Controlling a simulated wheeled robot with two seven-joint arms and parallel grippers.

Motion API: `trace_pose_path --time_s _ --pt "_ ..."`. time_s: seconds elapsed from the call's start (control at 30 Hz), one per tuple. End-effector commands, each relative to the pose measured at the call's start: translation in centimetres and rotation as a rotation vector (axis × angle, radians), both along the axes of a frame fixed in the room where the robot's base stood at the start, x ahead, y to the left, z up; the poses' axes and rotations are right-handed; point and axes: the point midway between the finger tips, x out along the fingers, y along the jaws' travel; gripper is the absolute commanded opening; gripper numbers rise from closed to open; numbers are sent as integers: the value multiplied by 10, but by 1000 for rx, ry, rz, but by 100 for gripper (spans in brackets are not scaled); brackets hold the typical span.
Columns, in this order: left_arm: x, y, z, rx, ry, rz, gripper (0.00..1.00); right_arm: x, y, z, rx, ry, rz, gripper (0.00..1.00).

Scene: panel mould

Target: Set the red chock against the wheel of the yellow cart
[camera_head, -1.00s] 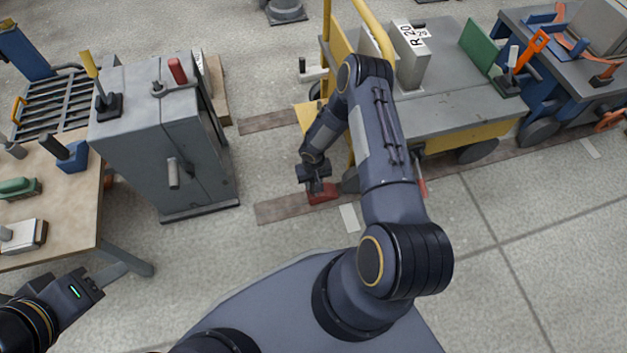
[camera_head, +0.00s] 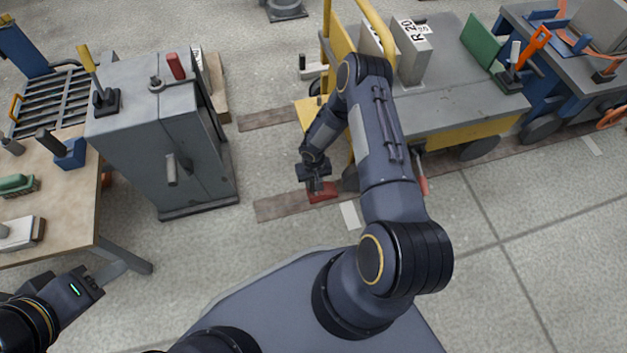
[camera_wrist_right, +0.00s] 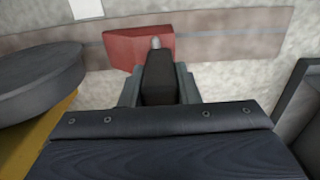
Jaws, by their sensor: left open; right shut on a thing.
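The red chock (camera_head: 322,192) is low over or on the brown floor strip, just left of a dark wheel (camera_head: 350,180) of the yellow cart (camera_head: 470,140). My right gripper (camera_head: 317,184) is shut on the chock from above. In the right wrist view the chock (camera_wrist_right: 128,48) shows beyond the gripper (camera_wrist_right: 158,75), with a grey wheel (camera_wrist_right: 40,80) at the left, apart from it. I cannot tell whether the chock touches the floor. My left gripper (camera_head: 92,285) is open and empty at the lower left, away from the cart.
A grey cabinet (camera_head: 165,150) stands left of the chock, with bare floor between. A wooden table (camera_head: 60,215) is at the far left. A blue cart (camera_head: 560,85) stands behind the yellow one at right. A white floor mark (camera_head: 349,215) lies near the chock.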

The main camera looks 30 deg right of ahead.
Motion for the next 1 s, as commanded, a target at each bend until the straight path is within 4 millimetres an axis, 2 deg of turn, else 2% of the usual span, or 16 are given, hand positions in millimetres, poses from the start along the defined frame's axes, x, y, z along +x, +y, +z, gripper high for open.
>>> trace_pose_path --time_s 0.23,0.27,0.43,0.73,0.87,1.0 --pt "0 0 -6 0 0 0 45 1 0 -5 0 -1 0 0" --pt "0 0 -5 0 0 0 45 1 0 -4 0 -1 0 33" --pt "0 0 -4 0 0 0 45 0 0 -4 0 -1 0 54" --pt "0 0 -3 0 0 0 45 0 0 -1 0 0 0 54" --pt "0 0 6 0 0 0 45 0 0 16 0 -1 1 54" --pt "0 0 17 0 0 0 45 1 0 42 0 -2 0 54"
